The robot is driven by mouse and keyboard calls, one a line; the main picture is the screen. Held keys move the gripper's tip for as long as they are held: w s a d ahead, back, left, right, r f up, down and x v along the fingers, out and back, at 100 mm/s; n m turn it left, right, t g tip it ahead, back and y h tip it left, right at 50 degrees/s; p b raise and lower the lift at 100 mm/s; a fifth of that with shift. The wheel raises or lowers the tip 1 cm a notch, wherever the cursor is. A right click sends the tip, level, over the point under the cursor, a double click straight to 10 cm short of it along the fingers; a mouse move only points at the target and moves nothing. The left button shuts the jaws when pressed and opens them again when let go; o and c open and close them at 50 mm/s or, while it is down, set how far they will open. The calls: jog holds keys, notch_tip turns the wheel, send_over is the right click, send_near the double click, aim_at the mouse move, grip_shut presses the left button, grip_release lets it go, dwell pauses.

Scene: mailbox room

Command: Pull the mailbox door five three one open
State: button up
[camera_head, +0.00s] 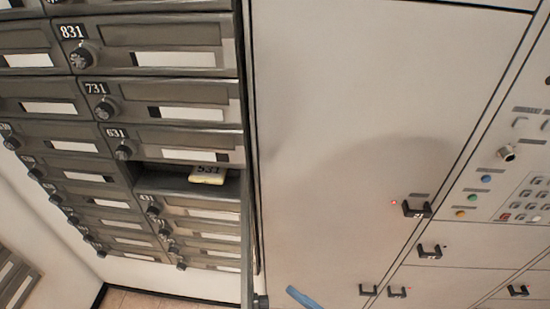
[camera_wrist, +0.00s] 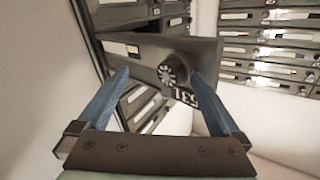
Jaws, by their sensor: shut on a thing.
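Mailbox door five three one (camera_wrist: 140,55), a dark grey panel with a round knob (camera_wrist: 167,75) and the number 531 near its edge, stands swung out in the wrist view. The door shows there only as a thin dark edge (camera_head: 251,235). My gripper (camera_wrist: 160,74) has its blue fingers on either side of the knob, shut on it; the exact contact is hard to see. One blue fingertip shows at the bottom of the head view.
Other mailbox doors, such as 631 (camera_head: 172,145) and 731 (camera_head: 170,103), are shut above. A large beige cabinet panel (camera_head: 340,110) with black handles stands to the right. More mailboxes (camera_wrist: 270,40) show in the wrist view. Tiled floor shows at lower left.

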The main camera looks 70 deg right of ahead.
jog(key=s+d+b, duration=0.2)
jog(key=s+d, duration=0.3)
jog(key=s, duration=0.6)
jog(key=shift+d, duration=0.15)
dwell(0.7)
jog(key=shift+f, duration=0.1)
jog(key=b+v, duration=0.1)
jog(key=v, duration=1.2)
jog(key=shift+w, duration=0.1)
dwell(0.3)
